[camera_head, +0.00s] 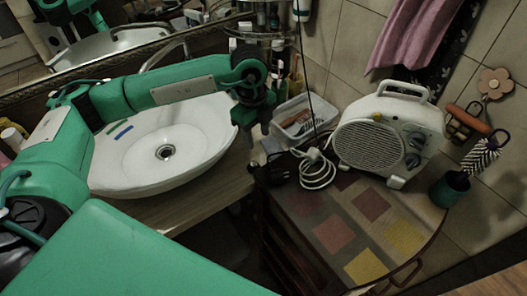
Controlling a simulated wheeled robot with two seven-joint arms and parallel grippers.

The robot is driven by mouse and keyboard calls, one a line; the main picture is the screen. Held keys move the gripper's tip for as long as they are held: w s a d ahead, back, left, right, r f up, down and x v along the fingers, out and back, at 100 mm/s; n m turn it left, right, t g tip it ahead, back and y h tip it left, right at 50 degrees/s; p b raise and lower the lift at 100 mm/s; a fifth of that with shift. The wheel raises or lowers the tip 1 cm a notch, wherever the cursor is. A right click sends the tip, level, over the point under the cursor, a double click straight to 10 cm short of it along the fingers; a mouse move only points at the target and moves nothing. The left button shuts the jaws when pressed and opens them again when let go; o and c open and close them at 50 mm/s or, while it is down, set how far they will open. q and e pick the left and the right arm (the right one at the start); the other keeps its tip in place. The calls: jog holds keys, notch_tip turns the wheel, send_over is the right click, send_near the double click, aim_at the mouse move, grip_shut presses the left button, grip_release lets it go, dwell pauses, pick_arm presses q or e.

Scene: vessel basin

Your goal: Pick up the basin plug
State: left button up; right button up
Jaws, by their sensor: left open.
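The white basin (205,140) sits on the counter at left centre, with a round metal drain (165,152) in its bottom. A dark round middle shows in the drain; I cannot tell whether this is the basin plug or an open hole. No separate basin plug can be made out elsewhere. My left arm reaches across above the back of the basin. My left gripper (256,125) hangs over the basin's right rim, to the right of the drain and apart from it. It is open, and I see nothing between its fingers. My right gripper is not in view.
Green and blue strips (122,131) lie at the basin's back left. A clear plastic box (298,120) stands right of the gripper. A white heater (388,135) and its coiled cord (317,172) rest on a cabinet (330,235) at right. A mirror is behind.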

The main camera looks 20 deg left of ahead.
pick_arm(q)
jog(key=w+a, duration=0.1)
jog(key=a, duration=0.1)
jog(key=p, duration=0.2)
send_over(254, 163)
jog(key=shift+n+y, duration=0.3)
jog(key=shift+y, duration=0.1)
notch_tip(254, 163, down, 6)
jog(key=shift+a+r, duration=0.1)
jog(key=shift+a, duration=0.05)
notch_tip(254, 163, down, 3)
jog(key=shift+r+p, duration=0.1)
jog(key=shift+p, duration=0.35)
jog(key=f, duration=0.1)
jog(key=f+p, duration=0.1)
jog(key=f, duration=0.1)
jog(key=shift+d+f, duration=0.2)
jog(key=shift+f, duration=0.1)
jog(key=shift+f+p, duration=0.3)
jog(key=shift+s+f, duration=0.1)
grip_shut()
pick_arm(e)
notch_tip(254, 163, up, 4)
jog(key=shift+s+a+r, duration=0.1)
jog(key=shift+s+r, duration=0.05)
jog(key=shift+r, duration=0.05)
